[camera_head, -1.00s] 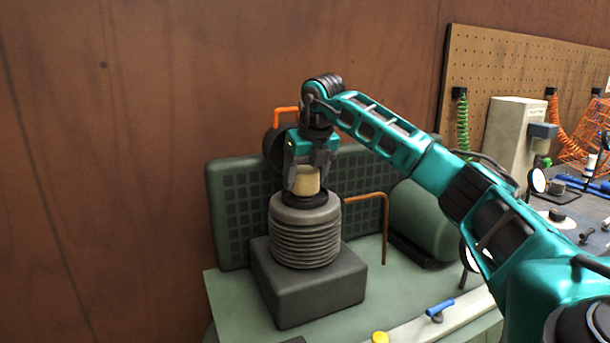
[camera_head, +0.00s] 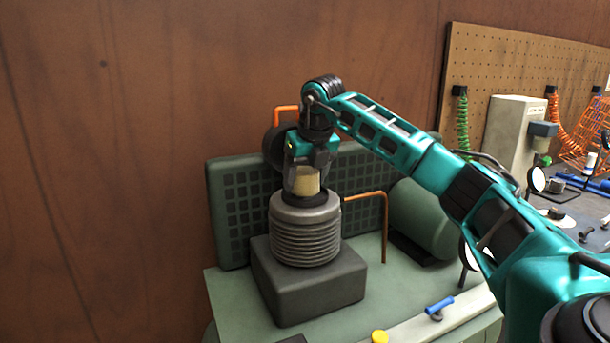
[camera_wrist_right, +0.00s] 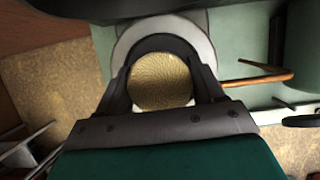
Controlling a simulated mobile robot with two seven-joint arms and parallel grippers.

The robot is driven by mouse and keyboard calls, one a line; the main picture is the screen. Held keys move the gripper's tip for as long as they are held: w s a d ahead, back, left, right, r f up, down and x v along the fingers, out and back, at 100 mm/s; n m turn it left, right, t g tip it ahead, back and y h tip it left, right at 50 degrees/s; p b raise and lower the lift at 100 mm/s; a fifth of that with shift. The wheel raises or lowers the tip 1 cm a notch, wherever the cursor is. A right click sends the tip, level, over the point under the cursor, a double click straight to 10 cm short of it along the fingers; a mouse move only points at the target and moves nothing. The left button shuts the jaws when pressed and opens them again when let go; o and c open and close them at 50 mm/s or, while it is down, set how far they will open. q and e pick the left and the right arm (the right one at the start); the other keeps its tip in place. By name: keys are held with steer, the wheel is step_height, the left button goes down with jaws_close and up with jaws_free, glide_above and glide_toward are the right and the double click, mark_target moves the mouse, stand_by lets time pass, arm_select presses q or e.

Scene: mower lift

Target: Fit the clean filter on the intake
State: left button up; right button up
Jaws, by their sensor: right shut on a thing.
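The clean filter (camera_head: 306,182) is a short cream-coloured cylinder. My right gripper (camera_head: 307,186) points down and is shut on its sides. The filter is upright over the dark ring on top of the grey ribbed engine cylinder (camera_head: 305,235), which looks like the intake. Whether the filter is fully seated on it cannot be told. In the right wrist view the filter's tan mesh top (camera_wrist_right: 160,81) lies between the two dark fingers, with a black ring and a pale round surface around it. My left gripper is not in view.
The ribbed cylinder stands on a dark grey block (camera_head: 308,285) on a green deck (camera_head: 235,300). A green grille panel (camera_head: 235,210) stands behind. A copper pipe (camera_head: 385,230) and green tank (camera_head: 422,222) are to the right. A blue-handled valve (camera_head: 438,307) and yellow cap (camera_head: 380,336) are in front.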

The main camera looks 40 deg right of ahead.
mark_target(306, 171)
steer(key=shift+f, duration=0.4)
steer(key=o, duration=0.7)
steer(key=shift+o, duration=0.2)
steer(key=shift+p+v, duration=1.6)
steer(key=shift+v, duration=4)
steer(key=shift+s+f, duration=0.1)
